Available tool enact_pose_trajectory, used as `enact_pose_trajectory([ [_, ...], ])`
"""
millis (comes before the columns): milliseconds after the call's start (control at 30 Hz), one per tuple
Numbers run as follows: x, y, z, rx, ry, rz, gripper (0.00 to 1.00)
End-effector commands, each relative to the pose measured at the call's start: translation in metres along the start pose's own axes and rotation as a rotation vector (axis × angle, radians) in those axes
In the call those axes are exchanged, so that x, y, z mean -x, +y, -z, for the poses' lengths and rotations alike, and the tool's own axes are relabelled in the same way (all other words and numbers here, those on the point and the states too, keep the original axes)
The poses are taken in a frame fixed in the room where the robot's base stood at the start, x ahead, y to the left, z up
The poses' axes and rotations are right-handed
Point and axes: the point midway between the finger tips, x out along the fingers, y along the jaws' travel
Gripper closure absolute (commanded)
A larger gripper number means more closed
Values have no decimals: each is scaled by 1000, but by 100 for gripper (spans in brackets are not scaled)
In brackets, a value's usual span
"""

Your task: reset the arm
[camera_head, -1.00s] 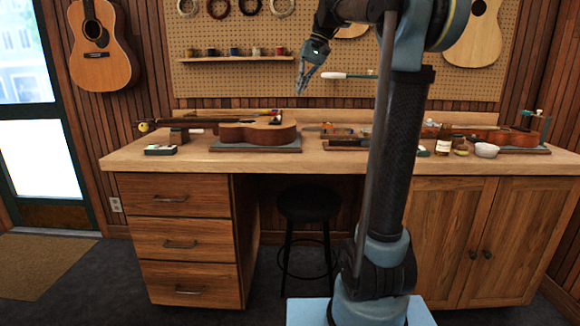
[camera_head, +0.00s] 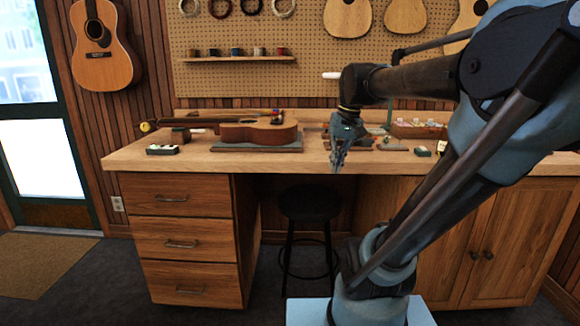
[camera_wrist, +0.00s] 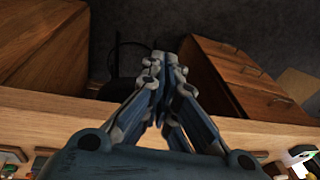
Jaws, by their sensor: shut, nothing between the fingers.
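My gripper (camera_head: 338,165) hangs pointing down in front of the workbench's front edge, near the middle of the head view. It is shut and empty. In the wrist view my gripper (camera_wrist: 160,62) shows its fingertips together, above the gap under the bench where the dark stool stands. My arm rises at the right, folded over, with its forearm level above the bench, and hides much of the bench's right part.
The wooden workbench (camera_head: 130,158) carries a ukulele (camera_head: 258,132) on a dark mat and a small tray (camera_head: 418,130) at the back right. A black stool (camera_head: 308,205) stands under it. A pegboard (camera_head: 230,85) with instrument bodies is behind.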

Motion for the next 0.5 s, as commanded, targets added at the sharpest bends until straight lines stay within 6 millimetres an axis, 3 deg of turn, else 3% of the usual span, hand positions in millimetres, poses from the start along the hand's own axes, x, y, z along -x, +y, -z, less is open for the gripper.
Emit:
enact_pose_trajectory([
  [33, -15, 7, -17, -2, 7, -14, 100],
  [300, -95, 42, -92, -11, 44, -93, 100],
  [500, -143, 61, -132, -14, 65, -136, 100],
])
